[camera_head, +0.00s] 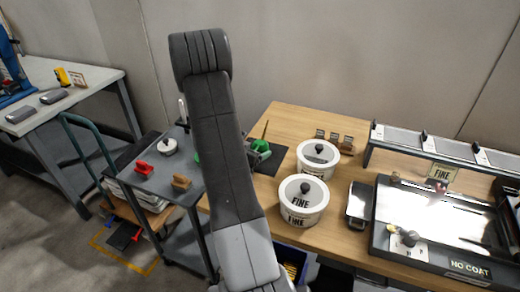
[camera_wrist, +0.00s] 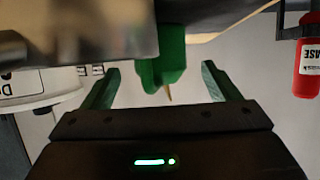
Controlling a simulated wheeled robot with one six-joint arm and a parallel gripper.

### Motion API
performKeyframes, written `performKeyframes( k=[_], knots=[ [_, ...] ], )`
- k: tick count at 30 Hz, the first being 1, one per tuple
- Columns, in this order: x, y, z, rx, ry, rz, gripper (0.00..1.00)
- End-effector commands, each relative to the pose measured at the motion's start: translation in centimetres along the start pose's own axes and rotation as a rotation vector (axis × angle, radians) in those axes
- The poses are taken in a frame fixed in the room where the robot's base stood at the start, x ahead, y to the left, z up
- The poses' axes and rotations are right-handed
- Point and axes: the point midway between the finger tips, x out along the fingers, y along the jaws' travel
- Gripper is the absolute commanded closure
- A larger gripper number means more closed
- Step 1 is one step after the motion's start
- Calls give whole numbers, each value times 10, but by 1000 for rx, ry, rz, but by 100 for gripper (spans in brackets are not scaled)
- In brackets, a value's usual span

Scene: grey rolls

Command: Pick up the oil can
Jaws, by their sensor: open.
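The oil can appears to be the green object with a thin tan spout (camera_head: 260,146) on the wooden bench, just right of my arm. In the wrist view a green body with a tan tip (camera_wrist: 166,66) shows between my fingers, partly cut off by a grey surface above. My gripper (camera_wrist: 160,72) is open, with one dark green finger on each side of it. Gaps show on both sides, and I see no contact. In the head view my arm hides most of my gripper.
Two white lidded tubs (camera_head: 302,200) (camera_head: 318,158) stand right of the oil can. A metal tray (camera_head: 440,262) lies farther right. A grey cart (camera_head: 150,185) with small tools stands left. In the wrist view a red container (camera_wrist: 307,60) is at right.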

Motion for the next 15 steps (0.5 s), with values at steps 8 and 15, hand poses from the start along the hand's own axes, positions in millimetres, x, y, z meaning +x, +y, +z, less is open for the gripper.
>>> performKeyframes(
  k=[8, 15],
  knots=[
    [25, 0, 0, 0, 1, 0, 18],
    [24, 0, 0, 0, 1, 0, 30]
  ],
)
